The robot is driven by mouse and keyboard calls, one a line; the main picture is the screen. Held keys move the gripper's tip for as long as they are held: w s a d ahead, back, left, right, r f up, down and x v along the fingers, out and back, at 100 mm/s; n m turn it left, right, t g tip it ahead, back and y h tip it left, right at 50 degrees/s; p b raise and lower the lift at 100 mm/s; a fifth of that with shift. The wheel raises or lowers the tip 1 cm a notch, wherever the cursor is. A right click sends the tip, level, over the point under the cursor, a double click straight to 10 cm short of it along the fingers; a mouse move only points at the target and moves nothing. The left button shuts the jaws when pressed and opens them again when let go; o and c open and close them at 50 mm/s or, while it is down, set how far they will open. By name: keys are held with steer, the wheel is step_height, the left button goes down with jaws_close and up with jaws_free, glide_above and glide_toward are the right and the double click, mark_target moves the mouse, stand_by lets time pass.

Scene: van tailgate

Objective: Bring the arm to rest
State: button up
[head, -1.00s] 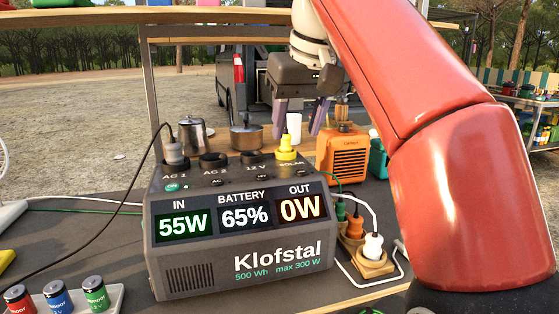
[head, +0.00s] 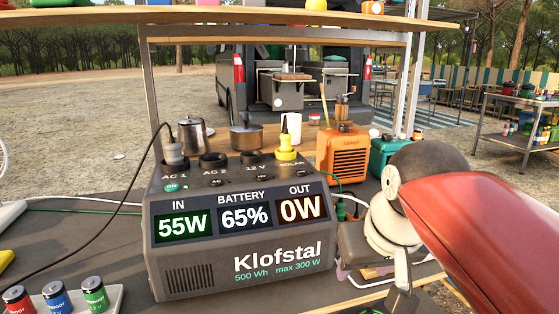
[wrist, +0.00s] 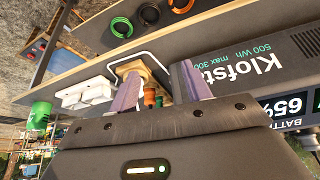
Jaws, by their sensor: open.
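My arm is folded low at the right of the head view. My gripper (wrist: 157,84) shows in the wrist view with its two purple fingers apart and nothing between them in its grasp. Beyond the fingers are a beige plug holder and small orange and green plugs, partly covered by the fingers. In the head view the grey power station (head: 240,255) stands left of my wrist, and its screens read 55W in, 65% battery, 0W out. A yellow plug (head: 286,148) sits upright in its SOLAR socket. A grey plug (head: 175,152) sits in AC 1.
An orange heater (head: 343,155) and a teal box (head: 389,158) stand behind my arm. A pot (head: 246,137) and a kettle (head: 195,134) stand behind the station. A shelf (head: 100,16) spans overhead.

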steer(key=s+d+f, duration=0.1)
steer(key=s+f, duration=0.2)
steer(key=f, duration=0.3)
steer(key=s+d+f+m, duration=0.1)
steer(key=s+f, duration=0.3)
steer(key=f, duration=0.3)
steer(key=shift+s+d+h, duration=0.15)
steer(key=shift+d+h, duration=0.15)
steer(key=shift+d, duration=0.05)
